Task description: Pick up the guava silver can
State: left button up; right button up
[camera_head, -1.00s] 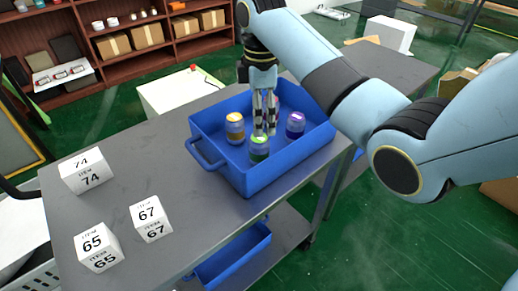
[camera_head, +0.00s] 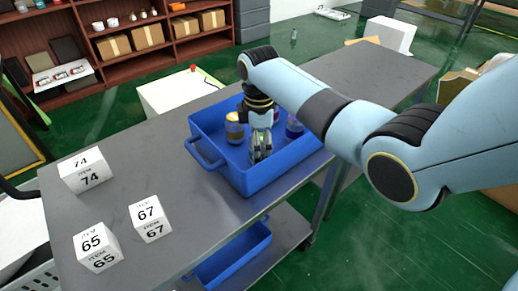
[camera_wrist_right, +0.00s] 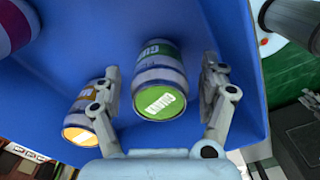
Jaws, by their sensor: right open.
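The guava can is silver with a green band and a green end reading "GUAVA"; in the right wrist view the can (camera_wrist_right: 160,75) lies between the two fingers of my right gripper (camera_wrist_right: 161,72). The fingers are spread on either side of it. In the head view my right gripper (camera_head: 261,152) points down into the blue bin (camera_head: 250,184) and hides most of the guava can. My left gripper is not in view.
An orange-topped can (camera_head: 234,129) stands left of my right gripper and shows close beside its left finger in the wrist view (camera_wrist_right: 82,118). A purple can (camera_head: 294,127) stands to the right. White number boxes (camera_head: 150,219) sit on the grey table's left part.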

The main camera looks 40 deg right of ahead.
jog(key=c, duration=1.4)
jog(key=shift+r, duration=0.15)
